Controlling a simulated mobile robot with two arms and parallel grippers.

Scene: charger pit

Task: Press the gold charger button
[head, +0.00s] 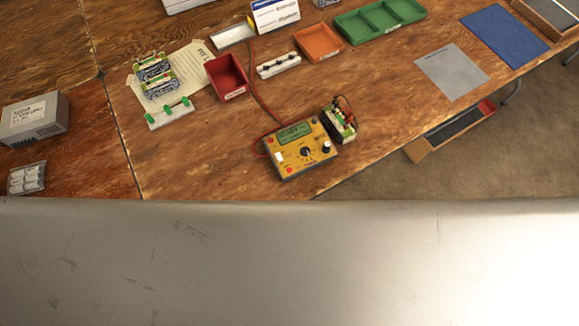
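The gold charger (302,149) sits on the wooden table near its front edge, right of the picture's middle. It has a green screen (295,132), a dark round dial (306,153), a white piece at its left side and small red and white spots on its face. Which spot is the button is too small to tell. A battery pack (338,124) with dark and red wires stands against its right side. A red cable runs from the charger toward the back. Neither of my grippers is in view.
A red bin (226,78), an orange tray (318,42) and a green tray (381,19) stand behind the charger. Two more packs (156,76) stand at left on paper. A grey box (34,119) is far left. A broad pale surface (290,262) fills the foreground.

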